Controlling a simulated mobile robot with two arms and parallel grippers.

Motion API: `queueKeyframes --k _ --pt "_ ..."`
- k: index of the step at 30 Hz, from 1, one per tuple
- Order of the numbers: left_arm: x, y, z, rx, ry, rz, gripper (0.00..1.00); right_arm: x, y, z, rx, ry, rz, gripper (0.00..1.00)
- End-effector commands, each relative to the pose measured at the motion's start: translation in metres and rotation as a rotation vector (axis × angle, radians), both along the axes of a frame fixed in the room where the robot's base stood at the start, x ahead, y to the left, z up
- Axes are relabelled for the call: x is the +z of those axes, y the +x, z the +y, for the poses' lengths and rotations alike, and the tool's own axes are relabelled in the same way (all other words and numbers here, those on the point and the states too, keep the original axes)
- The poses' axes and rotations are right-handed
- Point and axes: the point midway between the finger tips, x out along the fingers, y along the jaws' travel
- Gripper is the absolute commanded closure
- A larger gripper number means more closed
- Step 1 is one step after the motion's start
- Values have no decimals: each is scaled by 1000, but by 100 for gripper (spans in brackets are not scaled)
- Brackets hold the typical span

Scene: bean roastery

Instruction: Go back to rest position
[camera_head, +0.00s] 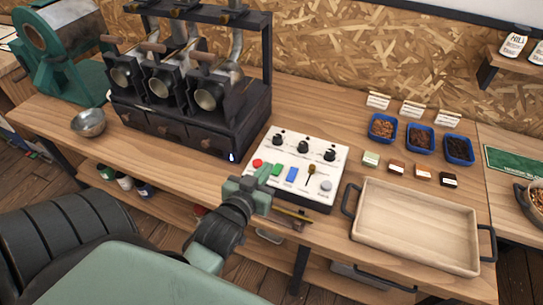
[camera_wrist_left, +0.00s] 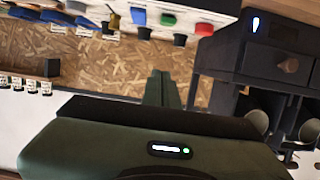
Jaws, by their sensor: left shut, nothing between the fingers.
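My left gripper (camera_head: 258,185) is in front of the white control panel (camera_head: 310,158), near the table's front edge. Its green fingers also show in the left wrist view (camera_wrist_left: 160,88); they are together with nothing between them. In the head view the gripper overlaps the panel's lower left, close to the red button (camera_head: 257,163) and the green button (camera_head: 278,169). I cannot tell whether it touches the panel. In the left wrist view the panel's buttons are upside down at the top, apart from the fingers. My right gripper is not in view.
The dark roaster (camera_head: 185,130) stands behind left, with a metal bowl (camera_head: 88,122) beside it. A wooden tray (camera_head: 415,226) with dark handles lies to the right. Blue bean boxes (camera_head: 421,137) and small labelled blocks sit behind the tray. A shelf with bottles is under the table.

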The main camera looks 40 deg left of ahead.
Motion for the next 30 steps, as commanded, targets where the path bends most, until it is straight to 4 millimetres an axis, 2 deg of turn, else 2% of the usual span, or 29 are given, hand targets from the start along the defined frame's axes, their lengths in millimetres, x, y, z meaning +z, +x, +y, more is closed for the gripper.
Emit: queueKeyframes --k 5,23,26,30 --pt "4 -9 -2 0 0 -1 100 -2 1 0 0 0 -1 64" --pt "3 -9 -3 -2 -1 10 100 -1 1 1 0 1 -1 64" --pt "-7 -13 -10 -19 -9 76 100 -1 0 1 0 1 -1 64" --pt "-38 -35 -34 -79 -27 293 100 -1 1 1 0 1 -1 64"
